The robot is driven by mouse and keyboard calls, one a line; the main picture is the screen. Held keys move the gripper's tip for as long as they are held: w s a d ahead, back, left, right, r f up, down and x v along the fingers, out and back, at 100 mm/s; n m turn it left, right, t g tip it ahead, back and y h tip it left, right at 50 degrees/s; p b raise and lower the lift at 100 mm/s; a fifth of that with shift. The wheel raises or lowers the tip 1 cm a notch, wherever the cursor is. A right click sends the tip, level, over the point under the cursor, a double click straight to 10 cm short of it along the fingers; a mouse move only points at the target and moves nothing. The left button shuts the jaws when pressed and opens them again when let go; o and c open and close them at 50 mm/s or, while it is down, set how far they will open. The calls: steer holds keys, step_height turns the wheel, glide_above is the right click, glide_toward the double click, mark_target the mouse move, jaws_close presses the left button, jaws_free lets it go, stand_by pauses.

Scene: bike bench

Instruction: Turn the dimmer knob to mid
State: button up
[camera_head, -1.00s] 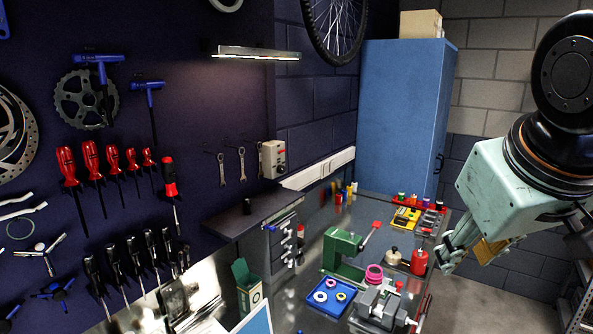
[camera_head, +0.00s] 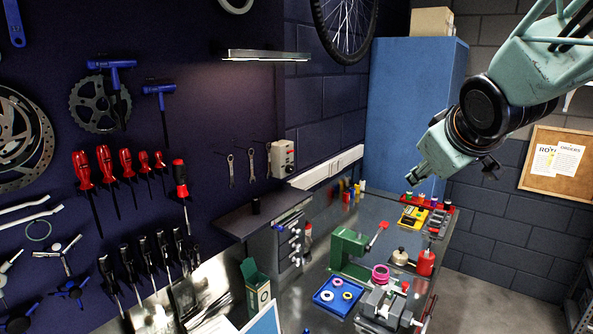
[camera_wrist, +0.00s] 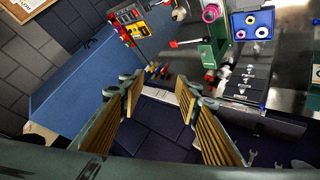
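A pale grey control box (camera_head: 281,158) is fixed to the dark wall below the lamp in the head view. The knob's setting is too small to read. My gripper (camera_head: 426,182) is in the air well to the right of the box, in front of the blue cabinet, and touches nothing. In the wrist view my gripper (camera_wrist: 160,88) shows its two ribbed fingers wide apart with nothing between them. I cannot make out the knob in the wrist view.
A lit strip lamp (camera_head: 262,55) hangs above the box. A tall blue cabinet (camera_head: 415,95) stands behind. Air between gripper and box looks clear.

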steer(key=w+a+n+t+y+p, duration=0.1)
steer(key=w+a+n+t+y, duration=0.15)
steer(key=w, duration=0.85)
steer(key=n+g+y+p, duration=0.4)
steer(key=n+y+p, duration=0.2)
steer(key=n+y, duration=0.7)
glide_toward(292, 169)
steer(key=shift+s+d+m, duration=0.55)
steer(key=shift+s+d, duration=1.1)
steer(key=shift+d, duration=0.8)
steer(key=shift+f+t+y, duration=0.25)
steer(key=shift+f, duration=0.05)
steer(key=shift+a, duration=0.15)
steer(key=shift+p+x, duration=0.7)
steer(key=shift+x, duration=6.1)
steer(key=shift+c, duration=0.7)
steer(key=c, duration=0.7)
